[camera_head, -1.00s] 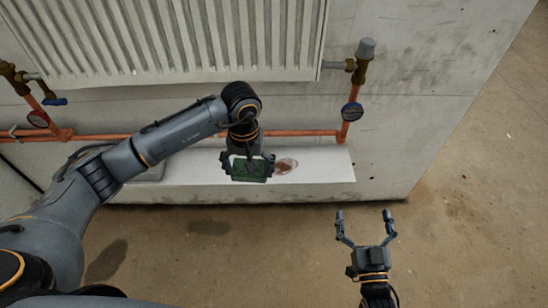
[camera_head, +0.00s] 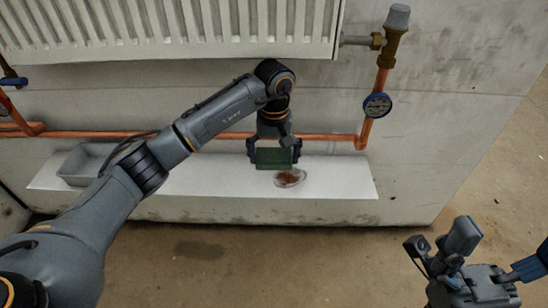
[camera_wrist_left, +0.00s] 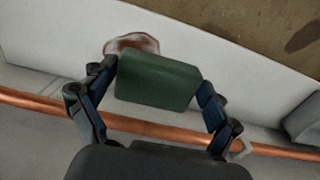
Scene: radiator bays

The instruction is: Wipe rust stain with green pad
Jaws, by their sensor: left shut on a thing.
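My left gripper (camera_head: 274,152) is shut on the green pad (camera_head: 274,159), gripping it by its two ends. The pad also shows between the fingers in the left wrist view (camera_wrist_left: 157,82). The rust stain (camera_head: 290,178) is a reddish-brown patch with a pale outline on the white ledge (camera_head: 215,180). In the head view the pad is just above the stain and overlaps its upper edge. In the left wrist view the stain (camera_wrist_left: 130,44) shows partly behind the pad. Contact cannot be told.
A grey tray (camera_head: 78,165) stands at the ledge's left end. A copper pipe (camera_head: 210,135) runs along the wall behind the ledge, below a white radiator (camera_head: 180,28). A valve with a blue gauge (camera_head: 377,105) stands at right.

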